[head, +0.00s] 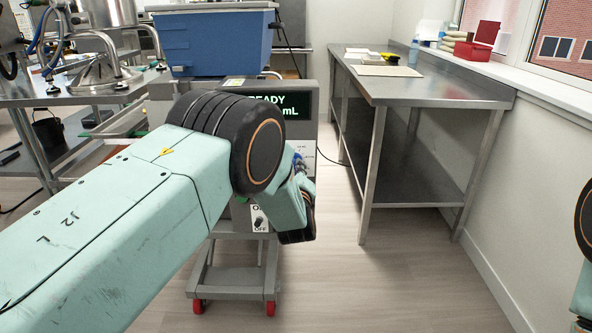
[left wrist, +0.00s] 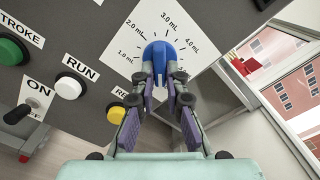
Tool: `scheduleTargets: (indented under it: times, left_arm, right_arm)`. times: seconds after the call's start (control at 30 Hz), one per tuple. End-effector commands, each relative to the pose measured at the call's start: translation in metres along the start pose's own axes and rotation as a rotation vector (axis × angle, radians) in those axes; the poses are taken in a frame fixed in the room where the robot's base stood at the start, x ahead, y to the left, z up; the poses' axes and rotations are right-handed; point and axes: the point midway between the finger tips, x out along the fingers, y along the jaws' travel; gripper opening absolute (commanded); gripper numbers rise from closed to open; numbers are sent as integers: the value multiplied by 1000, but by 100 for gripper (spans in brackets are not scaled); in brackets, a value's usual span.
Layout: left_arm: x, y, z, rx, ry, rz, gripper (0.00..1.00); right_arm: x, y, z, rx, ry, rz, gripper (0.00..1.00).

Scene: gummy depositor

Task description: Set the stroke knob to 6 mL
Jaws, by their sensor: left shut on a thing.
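The blue stroke knob (left wrist: 158,56) sits on a white dial plate (left wrist: 197,62) in the left wrist view. The plate shows marks 1.0, 2.0, 3.0 and 4.0 mL; no 6 mL mark is readable, and the knob's pointer setting cannot be told. My left gripper (left wrist: 161,82) is shut on the knob, one finger on each side. The depositor's display (head: 290,104) reads READY, with a number ending in mL hidden by my arm. My right gripper is out of view.
A green button (left wrist: 12,50), white RUN button (left wrist: 69,87), yellow button (left wrist: 117,115) and ON/OFF toggle (left wrist: 18,113) lie near the dial. A blue hopper (head: 215,45) tops the depositor. A steel table (head: 430,88) stands right, with open floor before it.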

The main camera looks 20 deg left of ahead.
Motion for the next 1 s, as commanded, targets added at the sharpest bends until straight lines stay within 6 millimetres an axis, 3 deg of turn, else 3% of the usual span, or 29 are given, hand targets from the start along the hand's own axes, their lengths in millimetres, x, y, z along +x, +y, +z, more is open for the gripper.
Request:
scheduleTargets:
  times: [0.13,0.17,0.43,0.77,1.0]
  left_arm:
    - [-4,5,-8,8,18,8,0]
    - [-4,5,-8,8,18,8,13]
    - [-2,3,-4,3,9,5,35]
    - [-3,1,-2,1,4,3,35]
    - [-27,1,-2,3,6,2,35]
  right_arm:
    - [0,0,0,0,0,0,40]
    - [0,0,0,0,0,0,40]
    - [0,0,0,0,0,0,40]
    - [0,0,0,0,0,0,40]
    - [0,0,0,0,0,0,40]
